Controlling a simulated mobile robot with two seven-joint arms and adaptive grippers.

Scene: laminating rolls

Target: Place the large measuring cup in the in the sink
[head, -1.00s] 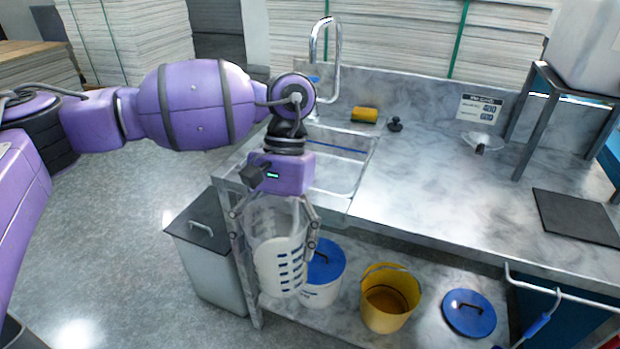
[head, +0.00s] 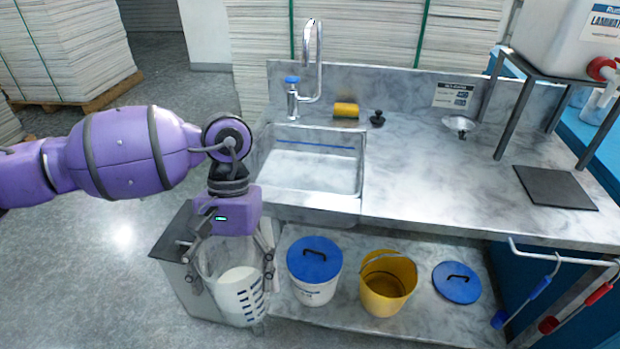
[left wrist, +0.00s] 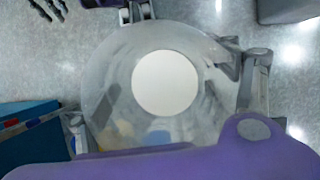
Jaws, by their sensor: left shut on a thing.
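The large measuring cup (head: 238,285) is clear with dark scale marks and white contents. It hangs upright in my left gripper (head: 233,258), which is shut around it. In the left wrist view the cup (left wrist: 105,85) is seen from above, with a round white surface inside. The sink (head: 310,172) is a metal basin at the left end of the marble counter, with a tap (head: 312,60) behind it. The cup is left of the sink and below counter height, in front of a grey bin.
A yellow sponge (head: 346,110) and a black stopper (head: 377,118) lie behind the sink. A white bucket with a blue lid (head: 315,260), a yellow bucket (head: 388,283) and a blue lid (head: 456,282) are on the lower shelf. The grey bin (head: 172,240) stands left of the counter.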

